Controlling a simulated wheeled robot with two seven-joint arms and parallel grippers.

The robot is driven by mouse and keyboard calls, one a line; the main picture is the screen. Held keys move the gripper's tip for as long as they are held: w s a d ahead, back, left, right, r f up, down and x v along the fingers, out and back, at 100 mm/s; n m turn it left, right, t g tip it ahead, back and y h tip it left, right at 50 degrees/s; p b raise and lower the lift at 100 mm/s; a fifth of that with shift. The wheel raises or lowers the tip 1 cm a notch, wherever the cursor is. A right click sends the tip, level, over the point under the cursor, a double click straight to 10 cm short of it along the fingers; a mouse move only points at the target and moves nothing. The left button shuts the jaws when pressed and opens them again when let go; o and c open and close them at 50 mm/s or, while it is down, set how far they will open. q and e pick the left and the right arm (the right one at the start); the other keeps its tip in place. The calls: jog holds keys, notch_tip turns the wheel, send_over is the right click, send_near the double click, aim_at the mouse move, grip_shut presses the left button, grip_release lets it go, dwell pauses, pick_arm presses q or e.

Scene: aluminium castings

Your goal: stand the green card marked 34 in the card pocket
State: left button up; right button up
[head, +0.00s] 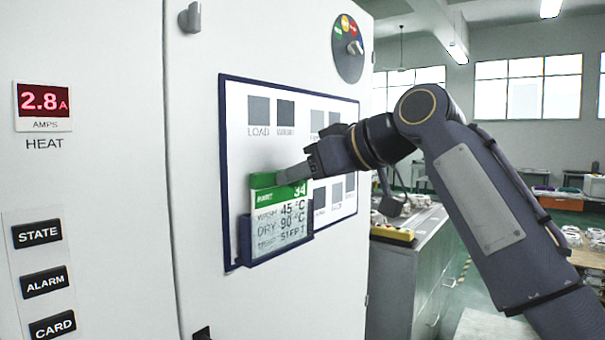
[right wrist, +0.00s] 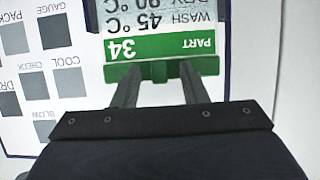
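The green card marked 34 (head: 283,216) stands upright in the blue card pocket (head: 277,252) on the white panel. The pocket's lip covers its lower edge, and its printed lines show above. In the right wrist view the card (right wrist: 160,45) appears upside down. My right gripper (head: 284,177) is at the card's green top edge. The pocket's bottom is hidden. My left gripper is not in view.
A blue-framed board (head: 235,115) with grey labelled squares surrounds the pocket. A round dial (head: 347,48) is above. Black buttons (head: 44,283) and a red display (head: 43,101) are at the left. A grey bench (head: 418,255) stands behind my right arm.

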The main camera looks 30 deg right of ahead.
jog(key=v, duration=0.8)
jog(key=shift+p, duration=0.35)
jog(key=shift+w, duration=0.1)
jog(key=s+a+f+m+g, duration=0.2)
jog(key=s+f, duration=0.3)
jog(key=f, duration=1.1)
jog(key=s+a+f+m+g, duration=0.2)
jog(key=s+a+f, duration=0.2)
jog(key=f, duration=1.2)
jog(key=s+a+f+m+g+h, duration=0.1)
jog(key=s+f, duration=0.5)
jog(key=f, duration=1)
jog(key=a+m+g, duration=0.1)
jog(key=a+g, duration=0.1)
jog(key=a, duration=0.1)
